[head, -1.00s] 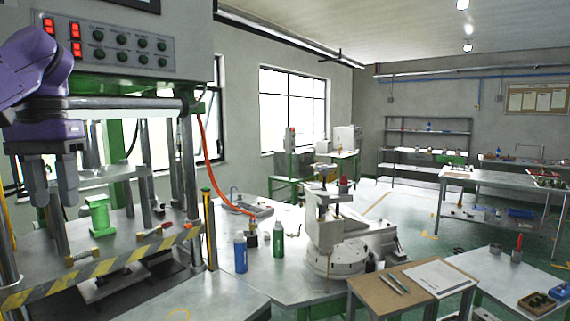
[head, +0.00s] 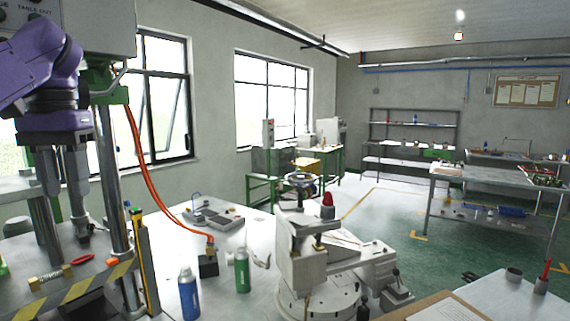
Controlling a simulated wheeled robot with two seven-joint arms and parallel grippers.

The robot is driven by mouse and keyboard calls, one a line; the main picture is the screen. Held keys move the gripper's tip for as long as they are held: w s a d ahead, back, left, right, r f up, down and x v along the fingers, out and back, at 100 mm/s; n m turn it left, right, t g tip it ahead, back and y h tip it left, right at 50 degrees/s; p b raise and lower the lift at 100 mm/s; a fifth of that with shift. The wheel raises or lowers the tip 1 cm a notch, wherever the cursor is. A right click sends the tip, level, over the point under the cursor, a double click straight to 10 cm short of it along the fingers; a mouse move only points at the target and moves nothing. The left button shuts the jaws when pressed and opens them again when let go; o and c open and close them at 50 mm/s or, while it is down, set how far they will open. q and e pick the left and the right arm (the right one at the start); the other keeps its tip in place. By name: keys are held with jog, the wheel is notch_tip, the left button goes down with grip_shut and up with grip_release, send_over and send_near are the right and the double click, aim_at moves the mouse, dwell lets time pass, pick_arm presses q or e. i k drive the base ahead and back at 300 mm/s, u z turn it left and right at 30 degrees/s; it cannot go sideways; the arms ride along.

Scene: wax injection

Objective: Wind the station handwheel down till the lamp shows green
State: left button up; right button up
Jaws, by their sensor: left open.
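The station (head: 303,250) is a pale grey machine with a round base, standing on the bench in the lower middle of the head view. A small handwheel (head: 301,180) sits on top of its column. A red dome, which looks like the lamp (head: 327,206), stands just right of the wheel; I see no green on it. My left gripper (head: 62,190) hangs at the left, fingers down and apart, empty. It is well to the left of the handwheel and in front of the press posts. My right gripper is not in view.
A press with steel posts (head: 112,195) and a striped edge (head: 85,290) fills the left. A blue bottle (head: 189,293), a green bottle (head: 242,271) and a dark block with an orange hose (head: 208,264) stand between it and the station. A board (head: 440,309) lies front right.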

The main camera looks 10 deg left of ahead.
aim_at(301, 191)
jog(key=i, duration=1.1)
jog(key=z, duration=0.6)
